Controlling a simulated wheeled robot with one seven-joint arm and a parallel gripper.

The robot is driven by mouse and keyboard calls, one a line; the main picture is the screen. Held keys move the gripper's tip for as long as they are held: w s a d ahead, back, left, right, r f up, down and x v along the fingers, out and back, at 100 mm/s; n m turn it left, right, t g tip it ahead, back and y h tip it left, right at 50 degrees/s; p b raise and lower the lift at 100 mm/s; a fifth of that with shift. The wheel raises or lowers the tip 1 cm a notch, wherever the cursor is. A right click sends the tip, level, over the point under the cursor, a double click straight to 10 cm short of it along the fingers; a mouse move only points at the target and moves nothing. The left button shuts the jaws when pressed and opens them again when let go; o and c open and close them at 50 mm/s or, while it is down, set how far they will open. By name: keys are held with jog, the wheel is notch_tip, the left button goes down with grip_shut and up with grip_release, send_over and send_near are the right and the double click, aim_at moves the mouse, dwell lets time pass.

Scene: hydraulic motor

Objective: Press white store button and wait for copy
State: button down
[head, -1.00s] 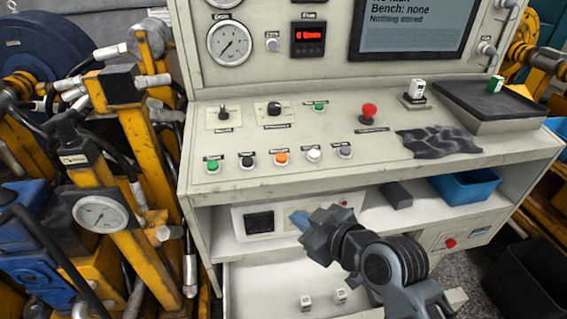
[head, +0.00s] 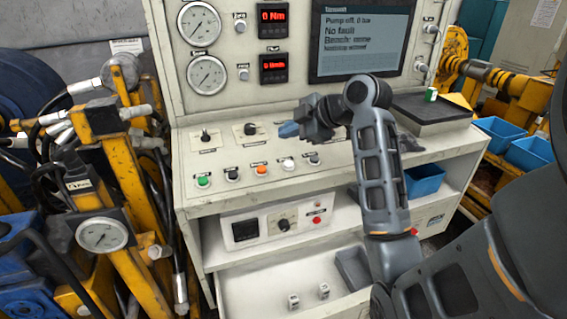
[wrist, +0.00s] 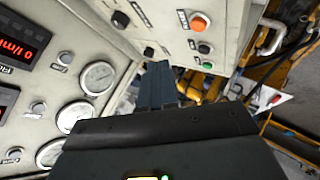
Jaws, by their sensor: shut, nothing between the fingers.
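The white button (head: 288,164) is in the row on the console's sloped panel, between an orange button (head: 261,170) and a grey-black one (head: 314,159). My gripper (head: 288,130) is shut and empty, with its blue-grey fingertips just above and behind the white button in the head view, apart from it. The shut fingers also show in the wrist view (wrist: 160,85). I cannot make out the white button there. The screen (head: 360,40) reads pump off, no fault, bench none, and a blurred last line.
Two knobs (head: 251,129) stand on the panel behind the buttons. Green (head: 203,181) and black (head: 232,174) buttons are to the left. A dark tray (head: 430,108) sits at the right. My arm covers the panel's right part. An open drawer (head: 260,295) is below.

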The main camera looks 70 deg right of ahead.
aim_at(289, 164)
jog(key=shift+s+d+r+n, duration=0.4)
jog(key=shift+s+d+r, duration=0.2)
jog(key=shift+r, duration=0.15)
jog(key=shift+f, duration=0.15)
jog(key=f+b, duration=0.4)
jog(key=f, duration=0.1)
jog(key=w+d+f+b, duration=0.1)
jog(key=f+b, duration=0.1)
jog(key=f, duration=0.1)
jog(key=shift+f+b, duration=0.25)
jog(key=shift+b, duration=0.05)
dwell(1.6)
jog(key=shift+d+f+b, duration=0.1)
jog(key=shift+f+b, duration=0.25)
jog(key=shift+f+b, duration=0.35)
jog(key=shift+f, duration=0.05)
dwell(0.6)
jog(key=shift+r+p, duration=0.6)
jog(key=shift+r, duration=0.2)
